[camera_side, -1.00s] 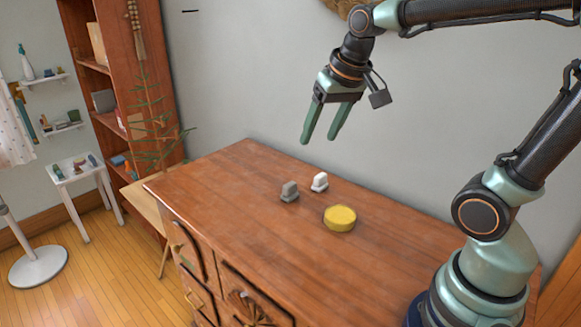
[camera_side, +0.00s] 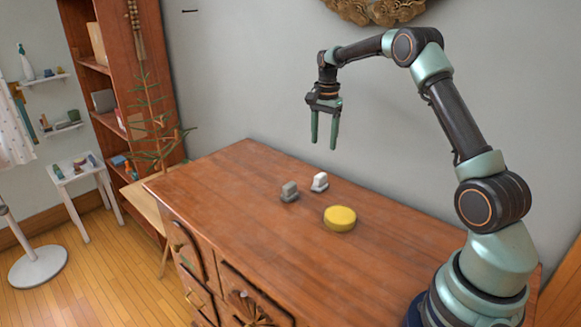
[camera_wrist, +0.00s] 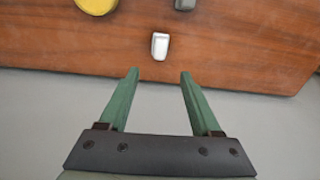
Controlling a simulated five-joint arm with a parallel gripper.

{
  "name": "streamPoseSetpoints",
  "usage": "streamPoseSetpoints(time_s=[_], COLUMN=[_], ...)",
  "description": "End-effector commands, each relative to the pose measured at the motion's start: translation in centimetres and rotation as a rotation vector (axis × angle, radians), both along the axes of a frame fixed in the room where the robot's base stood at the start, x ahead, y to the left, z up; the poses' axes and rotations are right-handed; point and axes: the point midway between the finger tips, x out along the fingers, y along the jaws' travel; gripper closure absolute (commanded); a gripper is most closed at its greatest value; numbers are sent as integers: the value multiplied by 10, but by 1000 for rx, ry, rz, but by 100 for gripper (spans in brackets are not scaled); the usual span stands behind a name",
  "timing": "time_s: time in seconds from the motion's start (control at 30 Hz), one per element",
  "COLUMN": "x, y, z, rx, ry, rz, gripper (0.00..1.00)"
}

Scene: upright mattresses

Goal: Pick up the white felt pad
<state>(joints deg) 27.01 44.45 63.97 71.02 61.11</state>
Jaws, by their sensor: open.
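The white felt pad (camera_side: 320,182) stands upright on the wooden cabinet top, near the wall-side edge. In the wrist view the white pad (camera_wrist: 160,46) lies just beyond the fingertips, roughly centred between them. My gripper (camera_side: 324,146) points down, open and empty, above the cabinet top near the white pad. In the wrist view both green fingers of my gripper (camera_wrist: 159,72) are spread apart with nothing between them.
A grey upright pad (camera_side: 289,191) stands just left of the white one, also at the top of the wrist view (camera_wrist: 186,4). A yellow round block (camera_side: 340,218) sits to the right and nearer. The rest of the wooden cabinet top (camera_side: 235,185) is clear. A wall rises behind it.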

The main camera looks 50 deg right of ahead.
Motion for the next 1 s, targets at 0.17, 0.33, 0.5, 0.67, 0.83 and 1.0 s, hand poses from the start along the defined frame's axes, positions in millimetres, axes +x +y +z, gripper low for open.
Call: streamPoseSetpoints(time_s=[0.17, 0.33, 0.5, 0.67, 0.83, 1.0], x=[0, -1, 0, 0, 0, 0], y=[-6, -6, -5, -5, 1, 4], z=[-17, -45, -68, -78, -97, -120], rx=[7, 7, 6, 5, 6, 6], ry=[12, 14, 11, 10, 12, 11], rz=[-37, -35, -34, -33, -33, -33], gripper=[35, 35, 35, 35, 35, 35])
